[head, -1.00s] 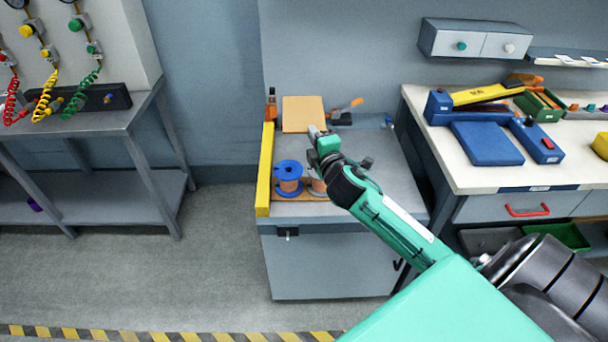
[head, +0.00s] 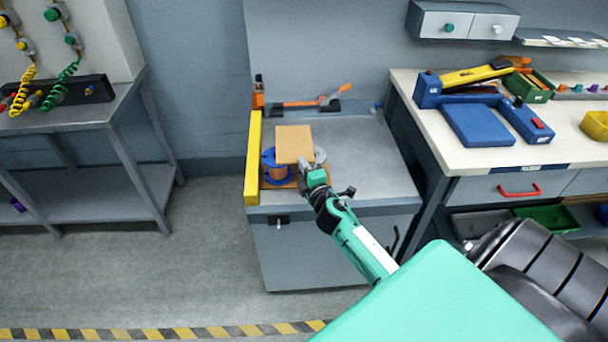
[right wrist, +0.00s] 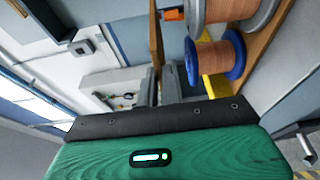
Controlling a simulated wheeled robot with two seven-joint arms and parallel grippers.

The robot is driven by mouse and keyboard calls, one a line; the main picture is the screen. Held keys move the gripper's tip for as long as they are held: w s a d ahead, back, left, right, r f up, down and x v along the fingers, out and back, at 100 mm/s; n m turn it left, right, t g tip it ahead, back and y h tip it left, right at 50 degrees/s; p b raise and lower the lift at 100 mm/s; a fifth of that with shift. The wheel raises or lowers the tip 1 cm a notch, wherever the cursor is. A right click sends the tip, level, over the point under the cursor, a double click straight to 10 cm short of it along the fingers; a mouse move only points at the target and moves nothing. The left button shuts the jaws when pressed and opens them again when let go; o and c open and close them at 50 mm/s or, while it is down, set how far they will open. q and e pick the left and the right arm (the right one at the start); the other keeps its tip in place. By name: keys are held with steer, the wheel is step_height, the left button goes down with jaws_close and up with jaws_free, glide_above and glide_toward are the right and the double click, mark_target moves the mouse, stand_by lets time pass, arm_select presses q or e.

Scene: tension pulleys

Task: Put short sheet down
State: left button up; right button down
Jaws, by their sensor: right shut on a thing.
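The short sheet, a tan board (head: 293,143), is in the head view above the left part of the grey workbench. My right gripper (head: 308,168) is shut on its near lower edge. In the right wrist view the sheet (right wrist: 156,35) shows edge-on between the two fingers (right wrist: 160,88). In the head view it partly covers a blue-flanged copper spool (head: 270,170) and a grey spool (head: 320,157). I cannot tell whether it touches them. My left gripper is out of view.
A yellow bar (head: 253,160) runs along the left edge of the grey bench top (head: 365,160). An orange-handled tool (head: 320,103) lies at its back. The bench's middle and right are clear. A white table (head: 560,135) with a blue device stands to the right.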

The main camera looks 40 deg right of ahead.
step_height(320, 180, down, 4)
steer(key=shift+r+b, duration=0.15)
steer(key=shift+b, duration=0.75)
steer(key=c, duration=1.6)
jaws_free()
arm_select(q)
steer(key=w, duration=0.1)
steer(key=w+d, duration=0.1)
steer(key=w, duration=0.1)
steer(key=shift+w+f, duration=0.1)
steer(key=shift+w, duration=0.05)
arm_select(e)
steer(key=v, duration=0.8)
steer(key=r+v, duration=0.1)
steer(key=v, duration=0.3)
